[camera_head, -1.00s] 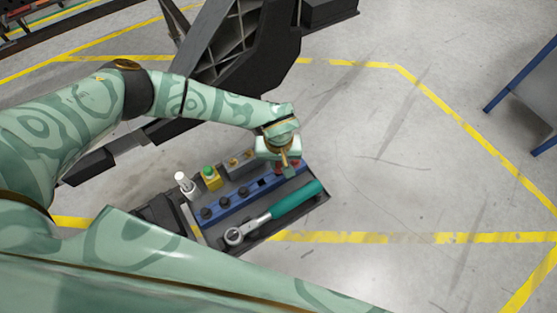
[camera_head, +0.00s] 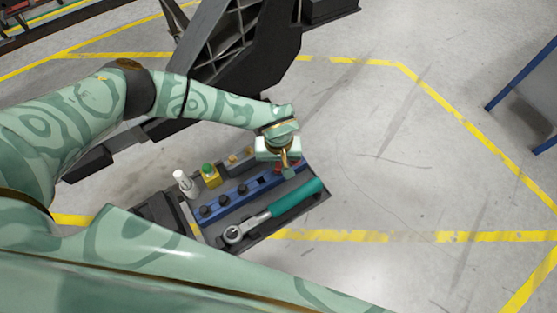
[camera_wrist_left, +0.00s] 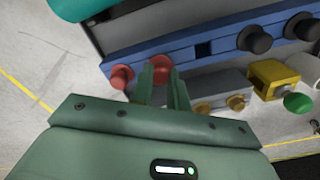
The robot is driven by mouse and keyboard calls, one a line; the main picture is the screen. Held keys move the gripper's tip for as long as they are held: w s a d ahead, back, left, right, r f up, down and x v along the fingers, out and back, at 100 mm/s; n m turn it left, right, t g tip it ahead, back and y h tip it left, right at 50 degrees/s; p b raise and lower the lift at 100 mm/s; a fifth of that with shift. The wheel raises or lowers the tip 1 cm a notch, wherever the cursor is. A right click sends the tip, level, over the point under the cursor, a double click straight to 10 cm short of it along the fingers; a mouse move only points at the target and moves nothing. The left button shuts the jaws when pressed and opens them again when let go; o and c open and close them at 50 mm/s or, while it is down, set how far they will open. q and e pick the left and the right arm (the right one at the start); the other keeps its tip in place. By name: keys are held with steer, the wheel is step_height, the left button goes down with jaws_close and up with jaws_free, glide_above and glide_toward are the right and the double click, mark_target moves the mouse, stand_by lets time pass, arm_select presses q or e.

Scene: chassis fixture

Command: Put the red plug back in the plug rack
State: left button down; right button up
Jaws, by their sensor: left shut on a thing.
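The plug rack (camera_head: 236,196) is a long blue bar in a dark tray, with several black plugs standing in it. It also shows in the left wrist view (camera_wrist_left: 225,40), with an empty square hole between a black plug and the red ones. My left gripper (camera_head: 284,166) is over the rack's right end. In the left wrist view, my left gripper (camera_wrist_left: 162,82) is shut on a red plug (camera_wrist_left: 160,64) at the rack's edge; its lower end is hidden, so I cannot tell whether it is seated. Another red plug (camera_wrist_left: 122,75) is beside it at the rack's end.
A teal-handled ratchet (camera_head: 296,198) lies along the tray's front side. A white bottle (camera_head: 184,184), a yellow block with a green button (camera_head: 210,175) and a grey block with brass knobs (camera_wrist_left: 222,92) stand behind the rack. The floor right of the tray is clear.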

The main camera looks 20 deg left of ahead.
arm_select(q)
steer(key=shift+f, duration=0.45)
arm_select(e)
steer(key=shift+f, duration=0.15)
arm_select(q)
steer(key=c, duration=1.3)
jaws_free()
step_height(320, 180, up, 7)
steer(key=p, duration=0.4)
steer(key=shift+r+p, duration=0.1)
steer(key=shift+p, duration=0.25)
arm_select(e)
steer(key=shift+t, duration=0.3)
steer(key=r, duration=0.1)
steer(key=w+r, duration=0.1)
steer(key=r, duration=0.2)
steer(key=shift+w+r, duration=0.35)
steer(key=shift+w, duration=0.05)
